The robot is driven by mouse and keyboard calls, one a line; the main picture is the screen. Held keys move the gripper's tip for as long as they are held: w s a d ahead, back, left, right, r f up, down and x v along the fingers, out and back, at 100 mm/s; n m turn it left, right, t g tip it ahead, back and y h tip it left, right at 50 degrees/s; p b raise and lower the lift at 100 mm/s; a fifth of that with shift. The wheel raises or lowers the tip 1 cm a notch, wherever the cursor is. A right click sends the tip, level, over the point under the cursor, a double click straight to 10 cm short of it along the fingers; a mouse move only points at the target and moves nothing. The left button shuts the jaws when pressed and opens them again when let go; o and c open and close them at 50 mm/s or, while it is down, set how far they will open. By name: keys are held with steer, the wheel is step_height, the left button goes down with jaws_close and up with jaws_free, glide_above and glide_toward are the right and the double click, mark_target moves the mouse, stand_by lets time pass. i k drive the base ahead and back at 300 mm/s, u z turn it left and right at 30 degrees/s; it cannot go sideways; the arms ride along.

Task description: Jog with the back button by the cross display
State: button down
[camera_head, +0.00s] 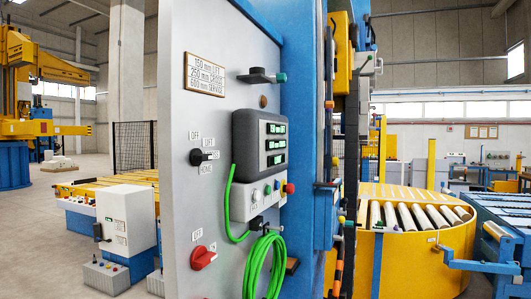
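A dark display box (262,145) with three green readouts, one above another, is mounted on the grey panel (205,120). Its digits and labels are too small to read surely, so I cannot tell which readout is the cross display. Below it a light grey button box (245,204) carries several small buttons (268,190) and a red knob (288,188) on its right side. The markings of the buttons are not legible, so I cannot tell the back button. My gripper is not in view.
The panel also has a black selector switch (204,156), a red rotary switch (203,257), a coiled green cable (264,268) and a black bracket (262,77) sticking out. A blue column (302,120) stands right of it. A yellow round roller table (410,240) is at the right.

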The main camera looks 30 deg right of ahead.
mark_target(257, 194)
steer(key=u, duration=1.35)
steer(key=k, duration=1.1)
steer(key=z, duration=1.6)
